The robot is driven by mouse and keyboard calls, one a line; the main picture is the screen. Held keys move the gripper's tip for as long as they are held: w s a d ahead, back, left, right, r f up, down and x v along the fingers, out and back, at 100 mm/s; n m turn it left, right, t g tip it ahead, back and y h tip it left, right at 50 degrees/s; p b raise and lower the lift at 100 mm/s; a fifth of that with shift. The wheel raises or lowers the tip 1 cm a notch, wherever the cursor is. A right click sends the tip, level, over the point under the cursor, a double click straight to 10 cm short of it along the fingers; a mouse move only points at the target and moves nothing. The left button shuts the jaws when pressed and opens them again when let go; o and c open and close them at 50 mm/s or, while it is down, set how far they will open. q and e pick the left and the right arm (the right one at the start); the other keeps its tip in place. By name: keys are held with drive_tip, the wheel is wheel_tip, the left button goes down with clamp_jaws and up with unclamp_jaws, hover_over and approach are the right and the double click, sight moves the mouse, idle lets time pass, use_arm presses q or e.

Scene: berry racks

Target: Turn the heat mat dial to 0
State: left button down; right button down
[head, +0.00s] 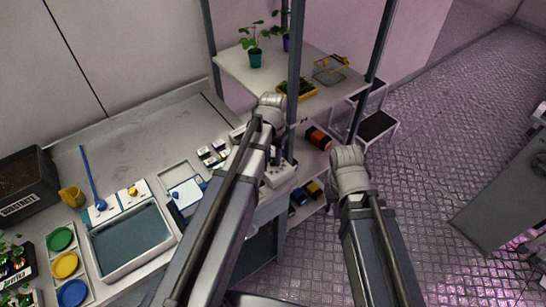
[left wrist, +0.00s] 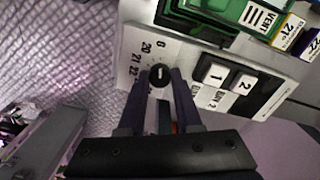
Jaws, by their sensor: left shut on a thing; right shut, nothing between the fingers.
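The heat mat dial is a small round black knob (left wrist: 160,74) with a short white mark. It sits on a white control panel (left wrist: 205,45) with a scale reading 20, 21, 22 beside it; which figure the mark points to is unclear. My left gripper (left wrist: 159,80) is shut on the knob, one finger on each side. In the head view, my left gripper (head: 275,158) hangs at the white switch box (head: 283,174) at the bench's right end; the knob is hidden there. My right gripper (head: 329,198) is mostly hidden behind its own arm, apart from the box.
Two white rocker switches (left wrist: 229,80) marked 1 and 2 sit beside the dial. Green labelled boxes (left wrist: 232,12) stand beyond the panel. A rack shelf (head: 240,66) with potted plants and a rack post (head: 295,70) are close to my left arm. Open floor (head: 440,130) lies right.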

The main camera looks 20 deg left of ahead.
sight(273, 160)
use_arm(q)
drive_tip(key=c, duration=0.6)
unclamp_jaws()
drive_tip(key=shift+r, duration=0.1)
wheel_tip(273, 160, up, 8)
drive_tip(key=p, duration=0.8)
drive_tip(key=shift+f, duration=0.2)
